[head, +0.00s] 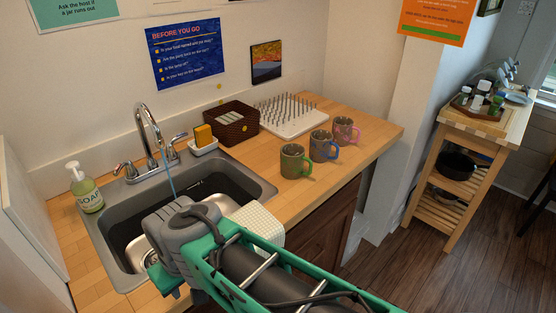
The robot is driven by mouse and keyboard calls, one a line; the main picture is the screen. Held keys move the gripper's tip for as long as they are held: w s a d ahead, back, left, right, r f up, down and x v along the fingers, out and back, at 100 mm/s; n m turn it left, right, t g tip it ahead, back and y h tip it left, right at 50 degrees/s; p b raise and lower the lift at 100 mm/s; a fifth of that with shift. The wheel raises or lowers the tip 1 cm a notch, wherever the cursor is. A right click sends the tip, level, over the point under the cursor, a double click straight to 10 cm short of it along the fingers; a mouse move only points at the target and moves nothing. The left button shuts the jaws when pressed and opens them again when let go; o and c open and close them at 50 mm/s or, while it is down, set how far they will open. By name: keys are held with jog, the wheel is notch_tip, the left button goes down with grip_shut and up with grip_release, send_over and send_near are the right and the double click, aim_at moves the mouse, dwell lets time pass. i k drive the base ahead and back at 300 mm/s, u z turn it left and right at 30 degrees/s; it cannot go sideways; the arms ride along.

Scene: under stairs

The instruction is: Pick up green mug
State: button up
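The green mug (291,162) stands upright on the wooden counter (338,180) right of the sink, nearest the front of three mugs. Its body is olive-brown and its green handle points right. My gripper (167,281) is over the front part of the sink, well to the left of the mug and apart from it. My arm and the grey wrist housing hide most of the gripper, so its fingers and their opening do not show clearly.
A blue-handled mug (321,146) and a pink-handled mug (343,131) stand close behind the green one. A spiked drying rack (294,125), brown basket (240,134), sponge dish (203,148), faucet (150,130) and soap bottle (86,192) line the back. Counter is clear right of the mugs.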

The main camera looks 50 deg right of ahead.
aim_at(293, 158)
jog(key=k, duration=1.15)
jog(key=z, duration=0.9)
jog(key=i, duration=1.05)
jog(key=u, duration=0.3)
jog(key=k, duration=1.2)
jog(key=u, duration=0.35)
jog(key=i, duration=0.85)
jog(key=u, duration=0.1)
